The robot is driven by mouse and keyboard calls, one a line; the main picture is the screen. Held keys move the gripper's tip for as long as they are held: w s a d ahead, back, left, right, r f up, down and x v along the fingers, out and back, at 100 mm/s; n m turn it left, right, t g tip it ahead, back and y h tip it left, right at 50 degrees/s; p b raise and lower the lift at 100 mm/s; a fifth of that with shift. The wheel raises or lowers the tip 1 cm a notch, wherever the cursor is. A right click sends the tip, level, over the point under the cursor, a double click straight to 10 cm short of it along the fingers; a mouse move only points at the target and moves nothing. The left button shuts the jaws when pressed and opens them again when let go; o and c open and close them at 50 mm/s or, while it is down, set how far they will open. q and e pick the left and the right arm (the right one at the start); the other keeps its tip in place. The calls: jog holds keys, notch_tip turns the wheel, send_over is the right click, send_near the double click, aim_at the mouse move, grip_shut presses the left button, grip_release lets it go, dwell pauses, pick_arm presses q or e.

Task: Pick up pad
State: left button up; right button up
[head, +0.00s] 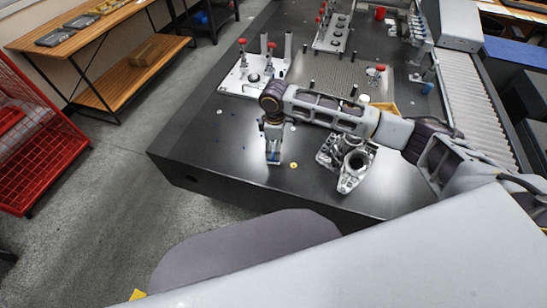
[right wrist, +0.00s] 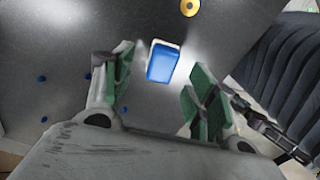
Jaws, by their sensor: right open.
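The pad looks like a small blue block (right wrist: 160,65) with a white edge, lying on the dark table top. In the right wrist view it sits ahead of and between the two green-lined fingers, with a gap showing on each side. My right gripper (right wrist: 157,72) is open and empty, pointing down at the table. In the head view the right gripper (head: 273,156) is low over the front left part of the table, and a bit of blue shows at its fingertips. My left gripper is not in view.
A yellow disc (head: 293,165) lies close to the right gripper. A grey metal casting (head: 352,163) stands to its right. A white fixture plate (head: 238,80) with red-topped clamps is behind. Small blue dots mark the table. The table's front left corner is clear.

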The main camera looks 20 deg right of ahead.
jog(key=f, duration=0.3)
jog(key=shift+s+a+f, duration=0.15)
jog(key=shift+a+f, duration=0.05)
jog(key=shift+f, duration=0.75)
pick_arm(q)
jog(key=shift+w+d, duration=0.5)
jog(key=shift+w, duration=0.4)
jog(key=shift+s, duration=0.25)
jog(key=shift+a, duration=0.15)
pick_arm(e)
jog(key=c, duration=1.1)
